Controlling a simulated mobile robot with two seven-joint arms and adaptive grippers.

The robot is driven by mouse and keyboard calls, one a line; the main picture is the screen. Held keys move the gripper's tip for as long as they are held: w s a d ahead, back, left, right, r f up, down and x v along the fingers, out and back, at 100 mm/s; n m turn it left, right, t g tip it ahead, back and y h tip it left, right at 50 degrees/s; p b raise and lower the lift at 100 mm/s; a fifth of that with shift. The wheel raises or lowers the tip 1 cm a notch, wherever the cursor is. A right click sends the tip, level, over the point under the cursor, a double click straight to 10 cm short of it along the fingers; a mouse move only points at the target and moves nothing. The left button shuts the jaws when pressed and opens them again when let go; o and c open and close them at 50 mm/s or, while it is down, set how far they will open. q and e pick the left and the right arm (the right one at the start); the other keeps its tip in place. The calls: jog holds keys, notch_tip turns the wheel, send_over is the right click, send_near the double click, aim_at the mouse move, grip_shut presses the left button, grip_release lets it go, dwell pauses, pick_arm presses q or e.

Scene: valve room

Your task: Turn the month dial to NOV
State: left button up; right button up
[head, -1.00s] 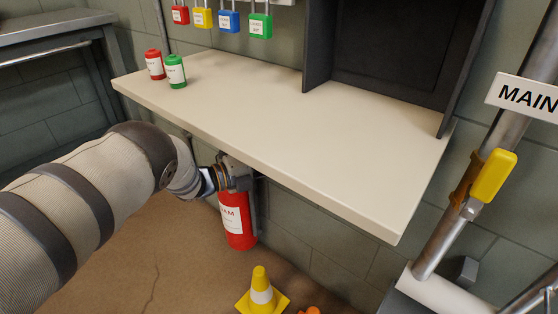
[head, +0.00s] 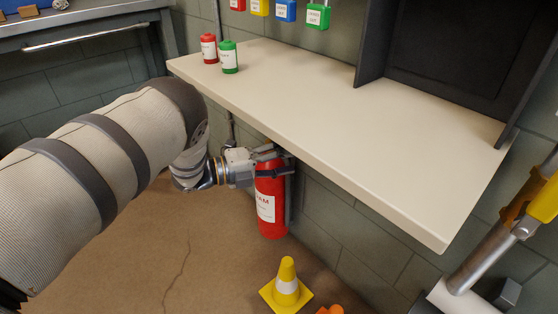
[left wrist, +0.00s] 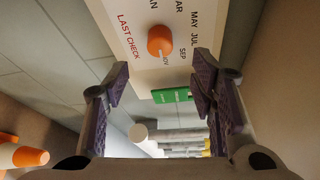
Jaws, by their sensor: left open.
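The month dial is an orange knob (left wrist: 160,41) on a white panel (left wrist: 128,40) in the left wrist view. The panel carries month names and "LAST CHECK" lettering, turned sideways. A pale line on the knob points down towards the partly readable NOV lettering. My left gripper (left wrist: 162,68) is open, one finger on each side below the knob; it is apart from the knob and holds nothing. In the head view my left gripper (head: 286,160) is below the shelf edge, overlapping the red extinguisher in the picture. The dial is not seen in the head view. My right gripper is not in view.
A beige shelf (head: 330,110) carries a red can (head: 208,48) and a green can (head: 229,57). A red extinguisher (head: 270,205) hangs under it. A yellow cone (head: 286,285) stands on the floor. A green tag (left wrist: 171,95) lies below the dial panel. Floor at left is clear.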

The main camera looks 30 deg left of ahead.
pick_arm(q)
jog(key=shift+v, duration=1.55)
